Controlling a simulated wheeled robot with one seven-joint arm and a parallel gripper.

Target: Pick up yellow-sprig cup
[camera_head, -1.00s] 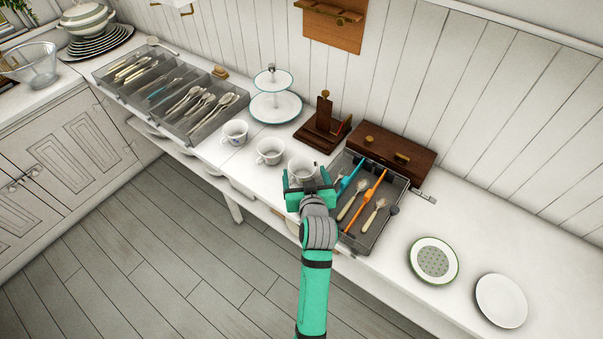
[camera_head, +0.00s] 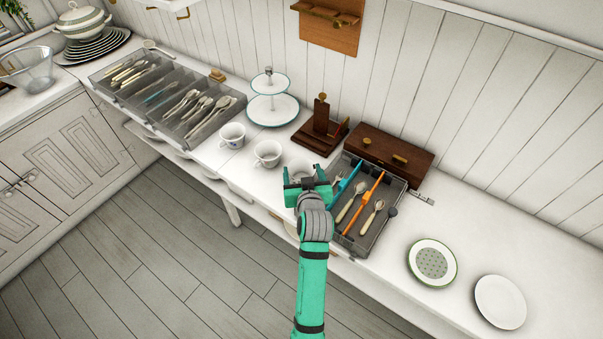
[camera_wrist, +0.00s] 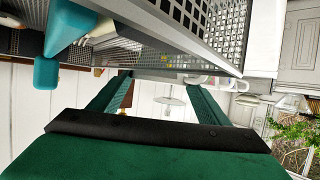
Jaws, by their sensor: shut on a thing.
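A white cup (camera_head: 300,171), which I take for the yellow-sprig cup, is at the right end of a row of white cups on the counter. My gripper (camera_head: 304,175) is shut on it from the front, and its green body hides the cup's lower part. I cannot tell whether the cup touches the counter. In the wrist view my gripper's two green fingers (camera_wrist: 160,80) reach up the picture, and a small yellow mark shows beyond them; the cup itself is hard to make out there.
Two more white cups, one in the middle (camera_head: 267,154) and one at the left (camera_head: 232,135), stand to the left. A grey cutlery tray (camera_head: 377,232) is close on the right. A tiered stand (camera_head: 273,110) and wooden box (camera_head: 391,158) are behind. Two plates lie at the right.

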